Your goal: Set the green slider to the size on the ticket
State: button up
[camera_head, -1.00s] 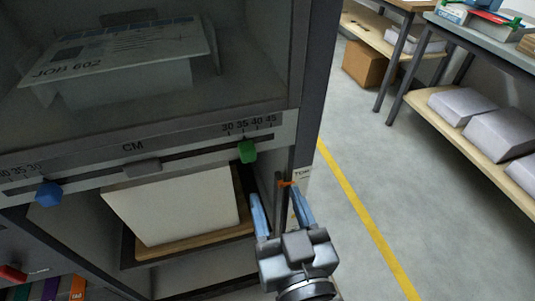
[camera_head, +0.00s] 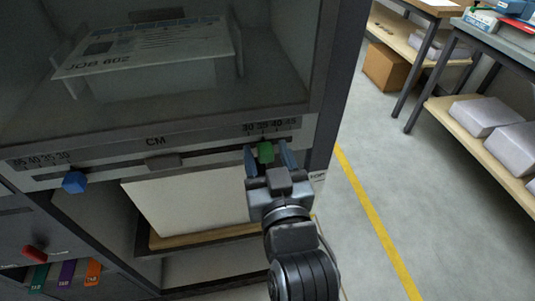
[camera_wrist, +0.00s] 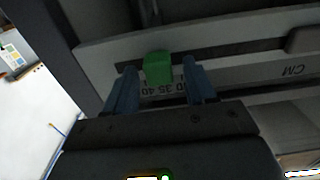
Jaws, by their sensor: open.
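The green slider (camera_head: 265,152) sits on the right part of a slotted CM rail, just below the 35 mark as the head view shows it. My gripper (camera_head: 269,158) is open, with one blue finger on each side of the slider. In the wrist view the slider (camera_wrist: 158,68) stands between the open fingers (camera_wrist: 160,75), and I cannot tell whether either touches it. The rail's scale (camera_head: 270,126) reads 30, 35, 40, 45. The ticket (camera_head: 145,45), marked JOB 602, lies behind the upper window; its small print is too blurred to read.
A blue slider (camera_head: 74,182) and a grey block (camera_head: 165,162) sit further left on the rail. Below is a bay with a white stack (camera_head: 190,205). A red handle (camera_head: 34,253) is at lower left. Open floor with a yellow line (camera_head: 370,215) lies to the right.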

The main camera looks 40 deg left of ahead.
jog(key=shift+c, duration=0.4)
grip_shut()
